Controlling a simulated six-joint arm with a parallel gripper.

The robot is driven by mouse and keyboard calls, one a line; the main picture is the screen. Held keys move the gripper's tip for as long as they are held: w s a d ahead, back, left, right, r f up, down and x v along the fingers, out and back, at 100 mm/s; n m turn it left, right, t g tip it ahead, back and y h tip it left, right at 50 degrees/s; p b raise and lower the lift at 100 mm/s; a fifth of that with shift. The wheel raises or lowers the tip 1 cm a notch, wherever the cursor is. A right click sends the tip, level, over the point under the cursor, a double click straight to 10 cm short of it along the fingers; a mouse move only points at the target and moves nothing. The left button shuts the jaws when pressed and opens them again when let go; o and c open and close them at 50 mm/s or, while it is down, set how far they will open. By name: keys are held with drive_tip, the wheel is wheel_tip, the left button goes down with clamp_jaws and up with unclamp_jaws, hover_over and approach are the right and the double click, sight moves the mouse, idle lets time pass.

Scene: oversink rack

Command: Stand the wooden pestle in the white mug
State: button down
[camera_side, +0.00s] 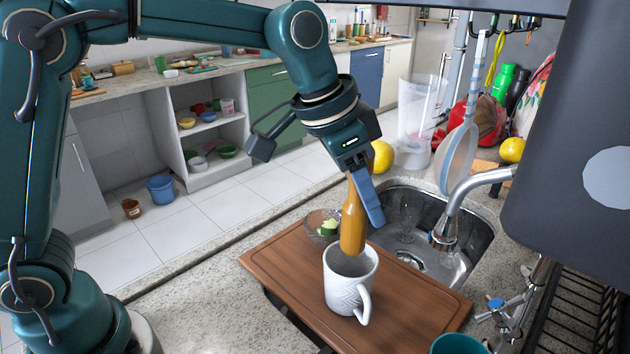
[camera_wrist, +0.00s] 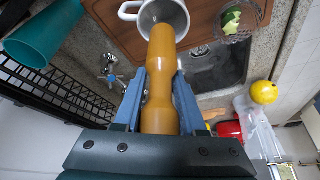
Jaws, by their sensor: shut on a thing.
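My gripper (camera_side: 362,188) is shut on the wooden pestle (camera_side: 353,222), a smooth orange-brown piece that hangs almost upright with its thick end down. The white mug (camera_side: 347,290) stands upright on the brown wooden board (camera_side: 280,283), its handle towards the front right. In the side view the pestle's lower end is above the mug's opening, near the back of the rim. In the wrist view the pestle (camera_wrist: 160,85) runs between the blue fingers (camera_wrist: 158,92), and its far end overlaps the opening of the mug (camera_wrist: 130,12). I cannot tell whether its tip is below the rim.
A glass bowl with green pieces (camera_side: 322,226) stands on the board behind the mug. The steel sink (camera_side: 455,265) and faucet (camera_side: 470,205) are to the right. A teal cup (camera_side: 458,343) is at the front; a hanging strainer (camera_side: 458,158) is behind the faucet.

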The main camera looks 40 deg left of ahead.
sight(362, 236)
drive_tip(key=shift+f, duration=3.1)
drive_tip(key=shift+c, duration=2)
unclamp_jaws()
drive_tip(key=shift+v, duration=2.55)
